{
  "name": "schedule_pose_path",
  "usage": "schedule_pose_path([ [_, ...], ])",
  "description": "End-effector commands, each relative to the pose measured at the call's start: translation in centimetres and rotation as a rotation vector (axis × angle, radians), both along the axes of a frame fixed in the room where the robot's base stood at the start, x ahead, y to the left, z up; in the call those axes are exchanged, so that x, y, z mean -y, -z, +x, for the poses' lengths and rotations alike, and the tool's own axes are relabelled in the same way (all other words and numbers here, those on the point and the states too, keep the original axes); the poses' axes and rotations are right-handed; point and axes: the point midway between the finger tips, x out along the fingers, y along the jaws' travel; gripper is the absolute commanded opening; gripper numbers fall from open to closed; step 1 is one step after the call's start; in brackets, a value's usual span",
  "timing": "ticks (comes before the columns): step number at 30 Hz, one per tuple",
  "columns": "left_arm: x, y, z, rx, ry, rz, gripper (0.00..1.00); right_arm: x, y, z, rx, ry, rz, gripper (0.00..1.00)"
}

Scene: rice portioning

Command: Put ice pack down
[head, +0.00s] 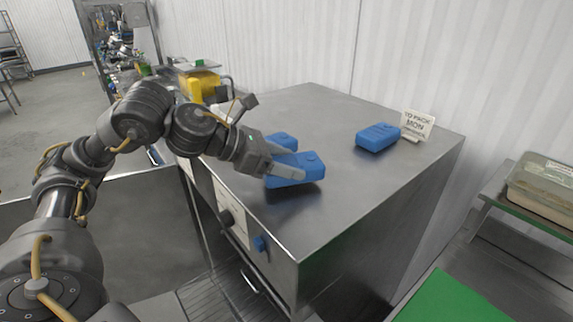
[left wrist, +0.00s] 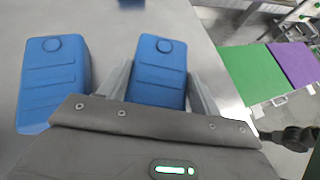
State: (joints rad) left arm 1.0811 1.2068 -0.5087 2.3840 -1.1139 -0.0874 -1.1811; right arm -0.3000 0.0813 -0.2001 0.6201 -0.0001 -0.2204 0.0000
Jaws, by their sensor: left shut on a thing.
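My left gripper (head: 278,167) is shut on a blue ice pack (head: 301,168), with one finger on each side of it. The same held pack (left wrist: 158,75) shows between the fingers in the left wrist view. It is at or just above the steel top (head: 330,125) of the cabinet; I cannot tell whether it touches. A second blue ice pack (head: 281,142) is just behind the held one, and it shows to the left in the left wrist view (left wrist: 54,78). A third blue ice pack (head: 377,137) lies farther right on the top. My right gripper is not in view.
A small printed sign (head: 416,125) stands by the third pack. A green board (head: 450,298) lies lower right, and a lidded clear container (head: 545,185) sits on a shelf at the right. The front right of the steel top is clear.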

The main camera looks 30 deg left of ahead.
Motion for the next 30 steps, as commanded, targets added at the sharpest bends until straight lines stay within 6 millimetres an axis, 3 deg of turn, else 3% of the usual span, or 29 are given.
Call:
schedule_pose_path([
  [4, 0.0, 1.1, 0.0, -0.002, -0.001, -0.001, 0.31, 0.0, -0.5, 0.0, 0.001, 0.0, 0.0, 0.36],
  [17, 0.1, 1.8, 0.0, 0.003, 0.0, -0.001, 0.31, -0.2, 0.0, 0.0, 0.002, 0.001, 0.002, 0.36],
  [18, 0.0, 1.7, 0.0, 0.001, 0.0, -0.001, 0.66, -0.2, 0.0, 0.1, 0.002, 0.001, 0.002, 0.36],
  [21, 0.0, 1.7, 0.0, 0.001, 0.0, -0.001, 0.79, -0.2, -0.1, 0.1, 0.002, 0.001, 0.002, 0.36],
  [23, 0.0, 1.7, 0.0, 0.001, 0.0, -0.001, 0.85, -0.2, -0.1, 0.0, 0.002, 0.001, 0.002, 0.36],
  [30, 0.0, 1.6, 0.0, 0.001, 0.0, -0.001, 0.85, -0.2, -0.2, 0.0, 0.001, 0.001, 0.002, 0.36],
])
